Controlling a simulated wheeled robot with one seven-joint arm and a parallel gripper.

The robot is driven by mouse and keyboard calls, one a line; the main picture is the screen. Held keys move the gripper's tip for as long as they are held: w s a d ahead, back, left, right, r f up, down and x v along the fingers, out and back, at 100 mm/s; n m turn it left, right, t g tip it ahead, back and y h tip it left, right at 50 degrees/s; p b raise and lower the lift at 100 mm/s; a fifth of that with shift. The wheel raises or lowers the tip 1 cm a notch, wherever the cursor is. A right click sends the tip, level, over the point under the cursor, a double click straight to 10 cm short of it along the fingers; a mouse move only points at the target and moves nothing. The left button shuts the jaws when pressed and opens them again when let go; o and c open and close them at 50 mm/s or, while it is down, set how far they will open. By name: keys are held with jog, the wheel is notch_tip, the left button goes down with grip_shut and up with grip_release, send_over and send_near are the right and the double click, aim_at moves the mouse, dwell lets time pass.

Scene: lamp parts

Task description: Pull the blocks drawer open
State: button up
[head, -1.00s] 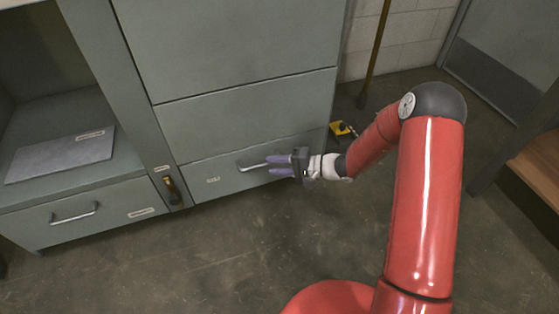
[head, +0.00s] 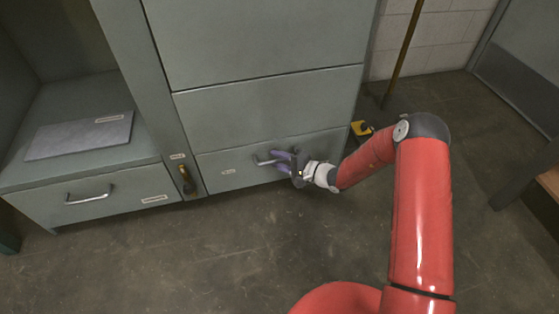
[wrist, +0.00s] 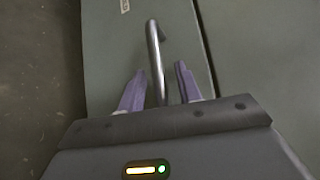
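A grey-green drawer (head: 240,176) with a small label sits at the bottom of the right cabinet column and looks closed flush; I cannot read its label. Its bar handle (head: 268,161) is silver. My gripper (head: 282,160) is at the right part of this handle, low near the floor. In the wrist view the handle (wrist: 154,60) runs between the two purple fingers of my gripper (wrist: 158,85). The fingers are apart, with a gap on each side of the bar, so the handle is between them but not clamped.
Another drawer (head: 105,205) with a silver handle is at the lower left, under an open shelf holding a grey panel (head: 80,136). A brass latch (head: 187,180) is between the drawers. A yellow object (head: 361,128) lies right of the cabinet. The floor (head: 200,255) in front is clear.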

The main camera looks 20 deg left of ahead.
jog(key=shift+c, duration=0.4)
grip_shut()
